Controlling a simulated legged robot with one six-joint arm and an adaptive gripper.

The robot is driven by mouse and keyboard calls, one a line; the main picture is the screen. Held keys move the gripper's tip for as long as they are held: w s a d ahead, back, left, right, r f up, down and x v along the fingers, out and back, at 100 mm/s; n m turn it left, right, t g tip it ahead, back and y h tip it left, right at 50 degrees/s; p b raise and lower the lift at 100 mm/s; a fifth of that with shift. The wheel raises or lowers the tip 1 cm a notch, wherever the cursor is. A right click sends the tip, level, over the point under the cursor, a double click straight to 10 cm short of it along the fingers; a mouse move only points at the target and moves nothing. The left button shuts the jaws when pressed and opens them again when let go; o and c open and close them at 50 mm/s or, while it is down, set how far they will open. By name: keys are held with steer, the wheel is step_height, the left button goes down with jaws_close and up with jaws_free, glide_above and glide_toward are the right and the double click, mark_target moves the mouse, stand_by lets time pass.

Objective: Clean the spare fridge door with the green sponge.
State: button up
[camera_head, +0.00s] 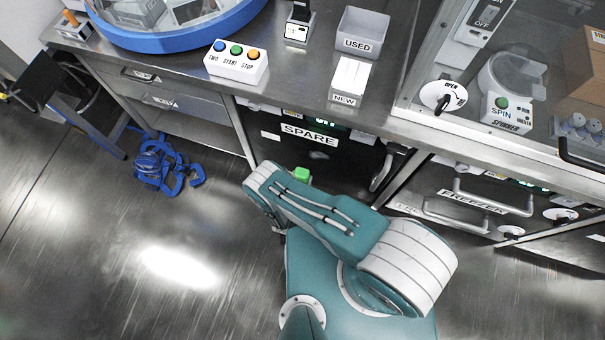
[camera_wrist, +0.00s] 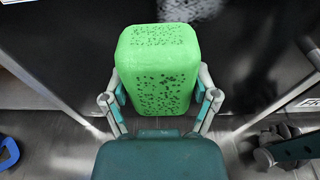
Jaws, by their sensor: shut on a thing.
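The green sponge (camera_wrist: 160,65) is a rounded block with dark pores. My gripper (camera_wrist: 160,93) is shut on it, with one finger on each side in the wrist view. In the head view the sponge (camera_head: 302,174) shows small beyond my arm, close in front of the spare fridge door. The spare fridge door (camera_head: 345,160) is dark, under the counter, with a label reading SPARE and a handle at its right. A pale speckled smudge (camera_wrist: 190,8) shows on the dark door at the top of the wrist view. I cannot tell whether the sponge touches the door.
A blue strap heap (camera_head: 162,163) lies on the floor at the left. The freezer (camera_head: 475,200) with its bar handle is right of the spare fridge. The steel counter (camera_head: 300,75) above holds a button box (camera_head: 236,63) and bins. The floor at lower left is clear.

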mark_target(329, 160)
steer(key=shift+r+x, duration=0.2)
steer(key=shift+x, duration=1.2)
steer(key=shift+r+x, duration=0.25)
steer(key=shift+x, duration=1.15)
steer(key=shift+x, duration=0.95)
steer(key=shift+d+r, duration=0.15)
steer(key=shift+s+d, duration=0.25)
steer(key=shift+d, duration=0.35)
steer(key=shift+s+d, duration=0.25)
steer(key=shift+d, duration=0.35)
steer(key=shift+s+d, duration=0.3)
steer(key=shift+d, duration=0.25)
steer(key=shift+s+d+r, duration=0.1)
steer(key=shift+s+d, duration=0.15)
steer(key=shift+d, duration=0.7)
steer(key=shift+s+d, duration=0.3)
steer(key=shift+d, duration=0.6)
steer(key=shift+a, duration=0.1)
